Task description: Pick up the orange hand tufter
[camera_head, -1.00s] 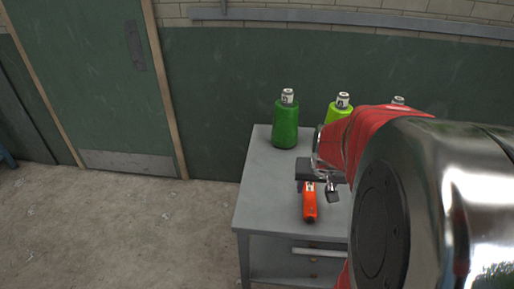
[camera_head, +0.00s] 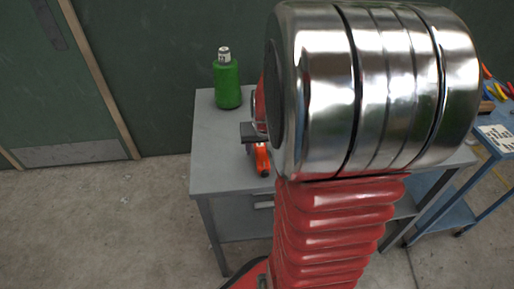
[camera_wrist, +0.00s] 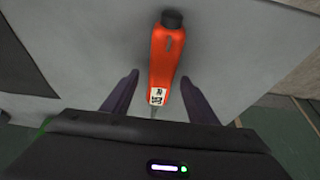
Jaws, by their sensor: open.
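The orange hand tufter (camera_head: 262,160) lies on the grey table (camera_head: 215,165), partly hidden behind my arm in the head view. In the wrist view the orange hand tufter (camera_wrist: 166,55) lies lengthwise, its black end cap away from me and its white label and thin metal tip towards me. My gripper (camera_wrist: 157,95) is open, with one dark finger on each side of the tufter's labelled end. Both fingers are apart from it. In the head view only a dark part of my gripper (camera_head: 254,132) shows, at the tufter.
My arm hides much of the tabletop. A blue trolley (camera_head: 470,185) with tools and a white card stands at the right. The table's left part is clear.

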